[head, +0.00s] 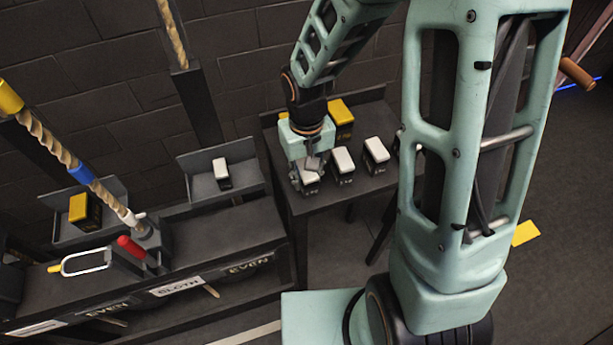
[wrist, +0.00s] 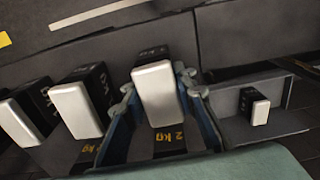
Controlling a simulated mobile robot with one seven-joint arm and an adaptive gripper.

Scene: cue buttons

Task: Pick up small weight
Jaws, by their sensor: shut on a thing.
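My gripper (head: 309,172) reaches down over the dark table and is shut on a small black weight with a white top (head: 309,177). In the wrist view the held weight (wrist: 158,93) sits between the two fingers (wrist: 160,100), with "2 kg" lettering in yellow below it. Two similar white-topped weights stand to its right in the head view, a near one (head: 343,160) and a farther one (head: 376,150). They show at the left in the wrist view (wrist: 76,110). I cannot tell whether the held weight is clear of the table.
A yellow-topped weight (head: 341,111) stands behind on the dark table (head: 325,200). To the left, a tray (head: 240,181) holds a small white-fronted weight (head: 221,172), and another tray holds a yellow-fronted block (head: 79,208). A twisted rope (head: 60,150) and a red handle (head: 130,246) are at left.

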